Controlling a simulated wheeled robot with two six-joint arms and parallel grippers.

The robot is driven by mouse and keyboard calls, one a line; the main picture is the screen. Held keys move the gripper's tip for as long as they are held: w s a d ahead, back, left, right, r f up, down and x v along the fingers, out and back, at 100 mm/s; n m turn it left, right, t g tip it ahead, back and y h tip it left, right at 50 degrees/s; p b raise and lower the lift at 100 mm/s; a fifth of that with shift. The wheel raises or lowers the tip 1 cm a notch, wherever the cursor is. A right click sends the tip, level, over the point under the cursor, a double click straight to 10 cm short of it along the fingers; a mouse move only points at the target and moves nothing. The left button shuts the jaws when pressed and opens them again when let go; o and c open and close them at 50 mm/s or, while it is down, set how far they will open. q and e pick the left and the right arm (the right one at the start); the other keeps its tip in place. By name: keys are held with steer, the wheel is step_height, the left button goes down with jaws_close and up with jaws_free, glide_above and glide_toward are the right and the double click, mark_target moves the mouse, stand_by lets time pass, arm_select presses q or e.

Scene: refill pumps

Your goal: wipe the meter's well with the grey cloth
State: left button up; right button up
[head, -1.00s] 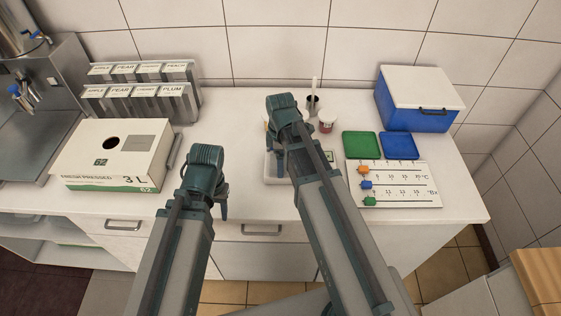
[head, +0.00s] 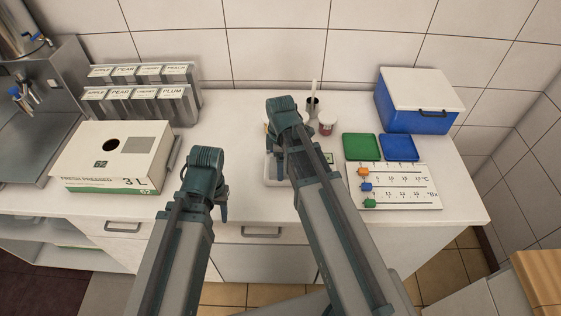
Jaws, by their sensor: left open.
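My left gripper (head: 223,205) hangs at the counter's front edge, in front of the drawers. It is open, and no object shows in it. My right arm reaches over the middle of the counter, and its wrist hides the gripper's fingers. A white tray (head: 271,178) lies under the right arm, which covers most of it. A small part of a device with a dark display (head: 328,157) shows just right of that arm; I cannot tell whether it is the meter. The meter's well and the grey cloth cannot be made out.
A juice carton box (head: 75,168) and labelled flavour packs (head: 135,92) stand at the left.

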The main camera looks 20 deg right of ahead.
steer(key=shift+w+d, duration=0.15)
steer(key=shift+w, duration=0.35)
stand_by(0.4)
steer(key=shift+r, duration=0.1)
step_height(320, 180, up, 8)
steer(key=p, duration=0.8)
steer(key=shift+s, duration=0.1)
